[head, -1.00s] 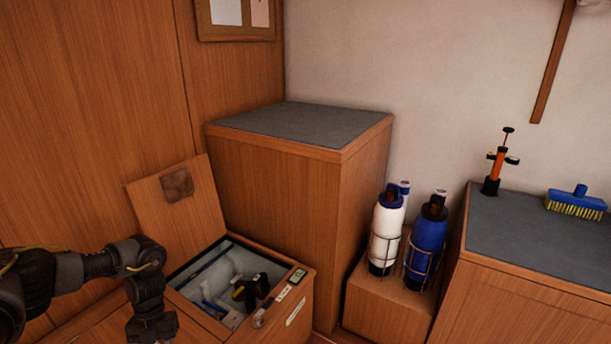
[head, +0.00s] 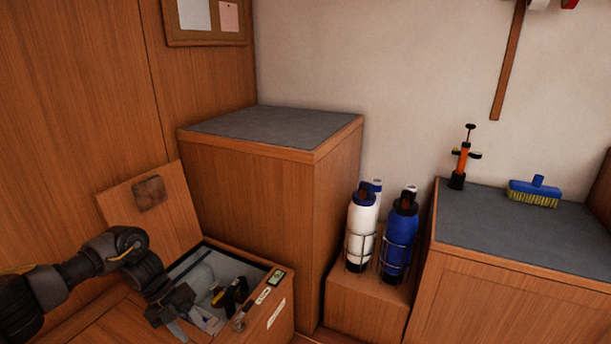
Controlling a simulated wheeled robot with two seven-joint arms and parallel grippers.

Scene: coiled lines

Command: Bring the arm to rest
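My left arm comes in from the left edge, and its gripper (head: 172,308) is low at the left, beside the near left part of an open wooden locker box (head: 277,314). The gripper points down and away from me. Its fingers are dark and small here, so I cannot tell whether they are open or shut, or whether they touch anything. The box's lid (head: 172,218) stands raised behind it, with a brown patch (head: 149,193). Several small tools, one black and yellow (head: 232,295), lie inside the box. My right gripper is not in view.
A tall wooden cabinet (head: 245,190) with a grey top stands behind the box. A white bottle (head: 361,232) and a blue bottle (head: 400,240) stand in wire holders on a low block. A right-hand counter (head: 500,225) holds an orange pump (head: 461,160) and a blue brush (head: 534,190).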

